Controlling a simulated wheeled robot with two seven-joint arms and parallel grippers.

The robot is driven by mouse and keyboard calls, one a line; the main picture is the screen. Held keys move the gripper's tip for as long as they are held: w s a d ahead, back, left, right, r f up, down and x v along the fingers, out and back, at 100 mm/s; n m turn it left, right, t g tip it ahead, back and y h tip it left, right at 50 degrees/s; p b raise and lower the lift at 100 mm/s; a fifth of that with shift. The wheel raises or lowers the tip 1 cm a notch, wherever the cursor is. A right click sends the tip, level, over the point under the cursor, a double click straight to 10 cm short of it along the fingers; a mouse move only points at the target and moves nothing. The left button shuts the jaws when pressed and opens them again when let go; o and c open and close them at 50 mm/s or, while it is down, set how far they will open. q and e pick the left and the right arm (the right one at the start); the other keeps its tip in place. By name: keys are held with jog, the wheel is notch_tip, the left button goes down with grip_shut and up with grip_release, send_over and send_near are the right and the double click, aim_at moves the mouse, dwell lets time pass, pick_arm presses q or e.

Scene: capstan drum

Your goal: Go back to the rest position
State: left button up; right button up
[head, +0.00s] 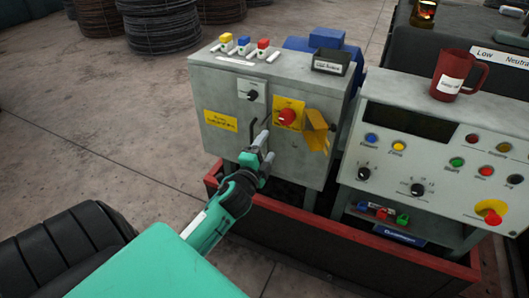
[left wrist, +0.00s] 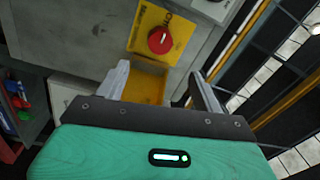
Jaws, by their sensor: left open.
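My left gripper (head: 266,149) is open in front of the lower front of the grey cabinet (head: 225,150). In the left wrist view its two fingers (left wrist: 160,75) are spread with nothing held between them. Beyond them is a red rotary switch (left wrist: 159,40) on a yellow plate, with an open yellow cover (left wrist: 146,84) between the fingers in the picture. In the head view the red switch (head: 287,117) and the yellow cover (head: 316,131) are above and right of the gripper. I cannot tell whether a finger touches the cabinet. My right gripper is not in view.
A control console (head: 430,150) with buttons, knobs and a red mug (head: 459,75) stands at the right. A red-walled base tray (head: 350,245) runs under both units. Coiled cable drums (head: 160,25) stand at the back left. The floor at left (head: 100,150) is clear.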

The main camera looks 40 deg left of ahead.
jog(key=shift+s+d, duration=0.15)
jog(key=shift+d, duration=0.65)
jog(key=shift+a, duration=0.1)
